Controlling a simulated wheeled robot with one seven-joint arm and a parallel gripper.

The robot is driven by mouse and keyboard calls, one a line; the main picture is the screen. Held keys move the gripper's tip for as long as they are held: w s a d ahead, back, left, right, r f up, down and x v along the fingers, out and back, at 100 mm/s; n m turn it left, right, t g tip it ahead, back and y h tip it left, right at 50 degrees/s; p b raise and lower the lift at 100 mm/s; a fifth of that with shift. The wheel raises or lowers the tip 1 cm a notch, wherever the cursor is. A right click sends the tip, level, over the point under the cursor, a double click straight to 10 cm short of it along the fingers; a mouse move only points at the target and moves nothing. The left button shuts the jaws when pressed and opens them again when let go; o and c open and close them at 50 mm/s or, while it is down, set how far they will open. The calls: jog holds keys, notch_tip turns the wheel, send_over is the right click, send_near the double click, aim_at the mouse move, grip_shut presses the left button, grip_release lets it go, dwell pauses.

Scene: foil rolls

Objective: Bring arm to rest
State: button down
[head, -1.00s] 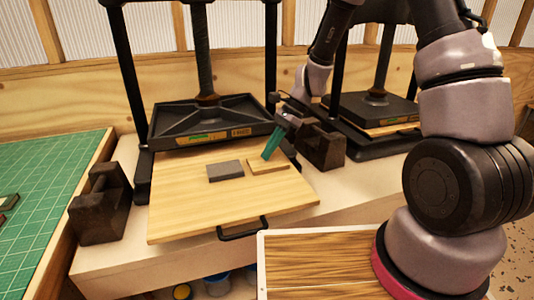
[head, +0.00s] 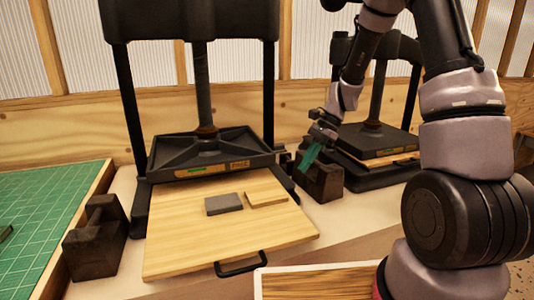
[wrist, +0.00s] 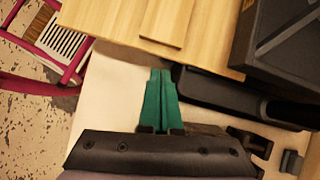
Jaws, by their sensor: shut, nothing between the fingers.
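My gripper (head: 309,157) has teal fingers and is shut and empty. In the head view it hangs in front of the dark block at the right of the left press, above and clear of the wooden board. In the wrist view the teal fingers (wrist: 160,98) lie together, pointing toward the board's edge. My arm reaches up from the right side of the head view and bends down to the gripper.
A wooden board (head: 190,235) under the left press (head: 205,150) holds a grey block (head: 223,204) and a thin wooden piece (head: 266,199). Dark notched blocks (head: 97,240) (head: 322,184) stand on both sides. A second press (head: 374,143) stands right. A green mat (head: 45,210) lies left.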

jog(key=s+d+r+n+t+h, duration=0.1)
jog(key=s+d+r+n+t, duration=0.15)
jog(key=r, duration=0.55)
jog(key=s+d+r+n+t+h, duration=0.15)
jog(key=s+r, duration=0.25)
jog(key=r, duration=0.5)
jog(key=s+d+r+n+t+h, duration=0.1)
jog(key=s+d+r+n+t, duration=0.3)
jog(key=s+r, duration=0.5)
jog(key=shift+s+d+t, duration=0.3)
jog(key=shift+s+t, duration=0.4)
jog(key=shift+s, duration=0.35)
jog(key=shift+h, duration=0.25)
